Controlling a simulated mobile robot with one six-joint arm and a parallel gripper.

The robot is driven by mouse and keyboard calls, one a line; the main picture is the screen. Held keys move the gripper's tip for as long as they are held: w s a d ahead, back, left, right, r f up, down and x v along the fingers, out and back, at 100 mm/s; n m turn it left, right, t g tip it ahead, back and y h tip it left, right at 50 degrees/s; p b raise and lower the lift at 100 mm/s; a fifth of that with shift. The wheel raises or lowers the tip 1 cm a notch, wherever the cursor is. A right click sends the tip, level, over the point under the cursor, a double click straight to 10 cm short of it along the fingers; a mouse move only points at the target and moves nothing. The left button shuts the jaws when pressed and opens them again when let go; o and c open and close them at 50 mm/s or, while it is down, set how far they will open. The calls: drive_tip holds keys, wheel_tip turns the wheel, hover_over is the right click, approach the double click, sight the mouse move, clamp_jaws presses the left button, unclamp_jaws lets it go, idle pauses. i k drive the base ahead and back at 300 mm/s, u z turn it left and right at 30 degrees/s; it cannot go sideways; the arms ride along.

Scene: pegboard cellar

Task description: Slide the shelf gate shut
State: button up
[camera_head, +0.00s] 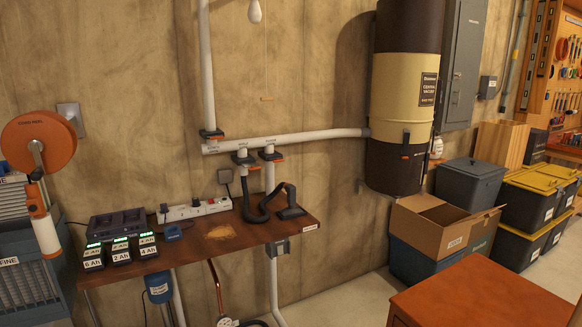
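Several dark slide gates with small orange tabs sit on the white pipework of the wall vacuum. One gate (211,134) is at the foot of the tall vertical pipe. A second gate (243,159) is above the shelf, over a black hose. A third gate (271,155) is just to its right, on a pipe that runs down behind the shelf. Their labels are too small to read, so I cannot tell which is the shelf gate or how far each slide is in.
The wooden shelf (180,262) below holds chargers, a white power strip (195,210) and the black hose (258,208). An orange reel (38,142) is at left. The vacuum canister (404,95), an open cardboard box (440,224) and a brown tabletop (480,290) are at right.

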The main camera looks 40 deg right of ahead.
sight(253, 168)
drive_tip(key=u, duration=0.95)
drive_tip(key=k, duration=0.1)
drive_tip(key=z, duration=1.4)
drive_tip(key=i, duration=0.95)
drive_tip(key=u, duration=1.15)
